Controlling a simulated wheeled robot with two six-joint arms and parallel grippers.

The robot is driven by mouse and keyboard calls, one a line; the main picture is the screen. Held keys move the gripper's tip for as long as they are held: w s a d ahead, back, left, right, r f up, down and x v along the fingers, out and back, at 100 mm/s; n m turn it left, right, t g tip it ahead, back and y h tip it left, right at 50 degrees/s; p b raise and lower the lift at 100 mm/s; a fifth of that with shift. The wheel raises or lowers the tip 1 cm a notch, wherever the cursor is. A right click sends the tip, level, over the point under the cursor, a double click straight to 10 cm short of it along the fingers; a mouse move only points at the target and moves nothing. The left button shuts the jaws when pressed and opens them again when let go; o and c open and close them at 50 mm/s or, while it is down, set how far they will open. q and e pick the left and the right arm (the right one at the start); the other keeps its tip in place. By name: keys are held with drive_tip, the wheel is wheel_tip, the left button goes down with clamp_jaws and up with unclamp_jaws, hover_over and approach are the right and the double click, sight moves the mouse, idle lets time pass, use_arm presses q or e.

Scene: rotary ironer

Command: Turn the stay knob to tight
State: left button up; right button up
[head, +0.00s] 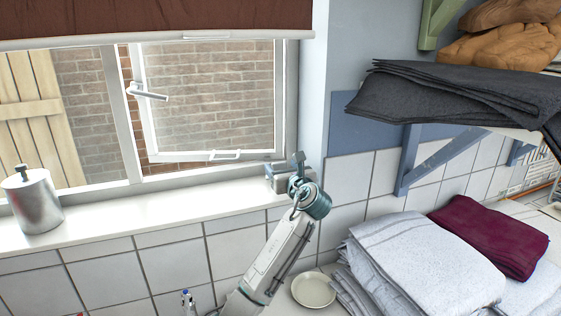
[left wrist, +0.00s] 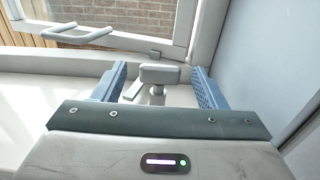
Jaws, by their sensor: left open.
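The stay knob (left wrist: 159,75) shows in the left wrist view as a grey, wide-headed knob on a short post, near the lower corner of the window frame. My left gripper (left wrist: 160,88) is open, with one blue finger on each side of the knob. Gaps show between the knob and both fingers, so it is not gripped. In the head view my left gripper (head: 298,164) is at the right end of the window sill and largely hides the knob. I see no marking that tells how tight the knob is. My right gripper is not in view.
The window sash (head: 212,156) with its white handle is left of the gripper. A metal canister (head: 34,200) stands on the sill (head: 130,217) at left. A shelf with dark cloth (head: 450,92) juts out at right, above folded towels (head: 420,262). The middle of the sill is clear.

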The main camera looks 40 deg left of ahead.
use_arm(q)
drive_tip(key=shift+x, duration=0.75)
